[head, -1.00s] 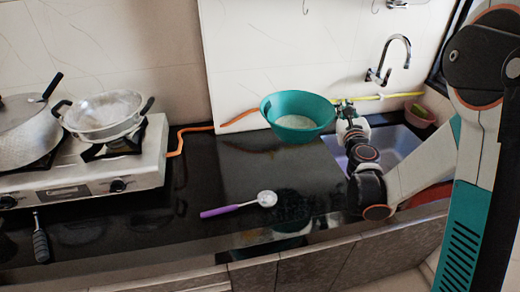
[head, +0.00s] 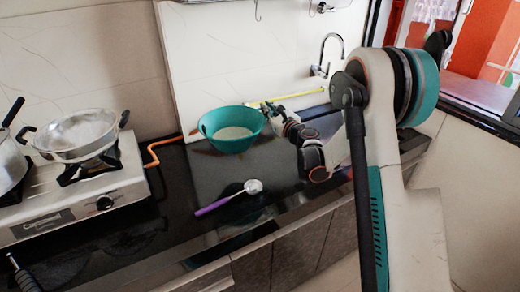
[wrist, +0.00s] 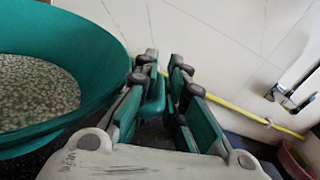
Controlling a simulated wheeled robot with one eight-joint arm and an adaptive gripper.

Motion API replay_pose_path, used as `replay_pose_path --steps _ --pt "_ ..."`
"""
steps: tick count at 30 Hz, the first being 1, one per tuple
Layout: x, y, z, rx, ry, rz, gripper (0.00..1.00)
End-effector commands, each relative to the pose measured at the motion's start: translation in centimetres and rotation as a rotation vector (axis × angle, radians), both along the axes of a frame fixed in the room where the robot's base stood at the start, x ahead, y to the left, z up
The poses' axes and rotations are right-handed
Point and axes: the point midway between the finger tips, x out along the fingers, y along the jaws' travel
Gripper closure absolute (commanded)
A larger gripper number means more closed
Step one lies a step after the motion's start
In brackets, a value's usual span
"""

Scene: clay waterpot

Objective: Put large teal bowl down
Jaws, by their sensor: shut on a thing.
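The large teal bowl (head: 228,146) is upright at the back of the dark counter, against the white wall panel. Its pale inside shows. I cannot tell whether its base touches the counter. My gripper (head: 268,110) is at the bowl's right side and is shut on its rim. In the wrist view the bowl (wrist: 104,50) fills the left side, with a pale speckled inner bottom. The gripper fingers (wrist: 162,88) are close together beside its edge, and the exact grip is partly hidden.
A gas stove (head: 75,195) with a metal pan (head: 80,135) stands on the left. A purple-handled ladle (head: 228,197) lies on the counter in front of the bowl. An orange hose (head: 155,152) runs beside the stove. A tap (head: 325,55) is on the right.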

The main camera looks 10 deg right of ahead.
Motion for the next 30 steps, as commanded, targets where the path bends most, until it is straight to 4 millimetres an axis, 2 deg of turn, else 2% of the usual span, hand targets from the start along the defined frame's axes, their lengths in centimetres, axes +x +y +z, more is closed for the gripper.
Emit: replay_pose_path --steps 1,9,12,20,27,30 --pt "0.0 0.0 -1.6 0.001 0.0 0.0 1.0" --pt "-0.1 0.0 -7.6 0.001 -0.001 -0.001 1.0" --pt "-0.1 0.0 -8.8 0.001 -0.001 -0.001 1.0" --pt "-0.2 0.0 -10.4 0.0 -0.001 -0.001 1.0" --pt "-0.1 0.0 -13.7 0.001 -0.001 -0.001 1.0" --pt "-0.2 0.0 -13.7 0.0 -0.001 -0.001 1.0"
